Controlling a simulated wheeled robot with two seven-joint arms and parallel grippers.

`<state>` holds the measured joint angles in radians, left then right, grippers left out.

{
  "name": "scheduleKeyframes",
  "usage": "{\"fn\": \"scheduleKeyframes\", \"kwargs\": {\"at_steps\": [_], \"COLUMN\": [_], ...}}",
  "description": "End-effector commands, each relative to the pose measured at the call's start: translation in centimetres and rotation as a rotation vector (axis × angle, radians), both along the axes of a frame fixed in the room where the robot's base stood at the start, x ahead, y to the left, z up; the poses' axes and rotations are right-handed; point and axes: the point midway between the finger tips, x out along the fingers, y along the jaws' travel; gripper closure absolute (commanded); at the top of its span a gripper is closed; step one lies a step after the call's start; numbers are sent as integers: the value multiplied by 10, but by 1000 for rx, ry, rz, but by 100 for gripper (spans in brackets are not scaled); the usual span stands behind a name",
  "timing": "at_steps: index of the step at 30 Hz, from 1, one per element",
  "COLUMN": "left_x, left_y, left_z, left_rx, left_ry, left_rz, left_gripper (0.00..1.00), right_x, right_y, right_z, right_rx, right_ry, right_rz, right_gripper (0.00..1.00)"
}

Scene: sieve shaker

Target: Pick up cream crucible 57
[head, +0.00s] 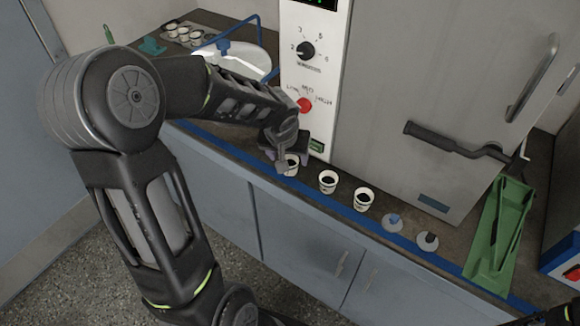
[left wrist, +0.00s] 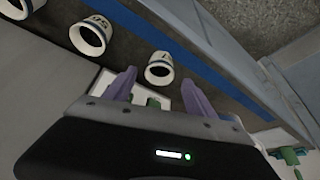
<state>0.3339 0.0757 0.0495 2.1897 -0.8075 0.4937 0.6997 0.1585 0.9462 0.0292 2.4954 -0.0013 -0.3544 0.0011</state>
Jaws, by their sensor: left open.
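Three cream crucibles with dark insides stand in a row along the counter's front edge in the head view: a left one (head: 292,167), a middle one (head: 328,182) and a right one (head: 364,200). My left gripper (head: 282,165) is at the left crucible and partly hides it. In the left wrist view, my gripper's purple fingers (left wrist: 158,82) are open, with one crucible (left wrist: 159,70) ahead of the gap between their tips. A second crucible (left wrist: 88,38) has a printed mark that I cannot read for certain. I cannot tell which is number 57.
A grey cabinet (head: 420,90) with a dark handle (head: 440,142) stands behind the row. A blue-grey stopper (head: 393,222), a dark one (head: 427,240) and a green tray (head: 500,235) lie to the right. A cup rack (head: 185,36) is at the back left.

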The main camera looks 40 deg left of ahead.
Motion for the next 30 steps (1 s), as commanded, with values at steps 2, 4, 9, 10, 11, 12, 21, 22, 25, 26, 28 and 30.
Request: {"fn": "scheduleKeyframes", "kwargs": {"at_steps": [2,4,9,10,11,12,21,22,25,26,28,30], "left_x": [2,6,14,15,15,16,15,15,15,15,15,15], "left_y": [1,2,5,5,5,6,6,6,6,6,6,6], "left_z": [-10,-20,-40,-41,-42,-43,-42,-42,-42,-42,-42,-42], "left_rx": [-2,-1,-1,0,0,0,0,0,0,0,0,0], "left_ry": [5,6,3,2,1,1,0,1,1,1,1,1], "left_rz": [-1,-1,0,-1,-1,-2,-1,-1,-1,-1,-1,-1], "left_gripper": [35,35,35,35,35,35,35,35,35,35,35,40], "right_x": [0,0,0,0,0,0,0,0,0,0,0,0], "right_y": [0,0,0,0,0,0,0,0,0,0,0,0], "right_z": [2,3,2,2,2,2,2,2,2,2,2,2], "right_rx": [0,0,0,0,0,0,0,0,0,0,0,0], "right_ry": [0,0,0,0,0,0,0,0,0,0,0,0], "right_rz": [0,0,0,0,0,0,0,0,0,0,0,0], "right_gripper": [64,64,64,64,64,64,64,64,64,64,64,64]}}
